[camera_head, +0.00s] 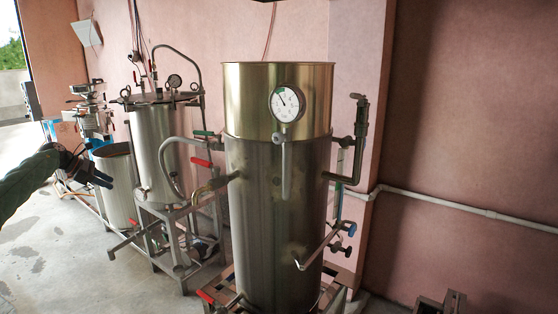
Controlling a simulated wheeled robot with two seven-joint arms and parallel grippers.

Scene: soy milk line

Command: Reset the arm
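My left arm comes in from the left edge, and my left gripper (102,179) reaches to the right with its dark fingers in front of an open metal bucket-like vessel (120,206). The fingers are small and dark, so I cannot tell whether they are open or shut. No held object shows in them. I cannot tell whether they touch the vessel. My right gripper is not in view.
A tall steel tank (268,220) with a brassy top and a round gauge (287,103) stands in the centre. A lidded tank (160,155) stands behind left on a pipe frame. Valve handles and pipes stick out. Concrete floor (40,255) at the left is clear.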

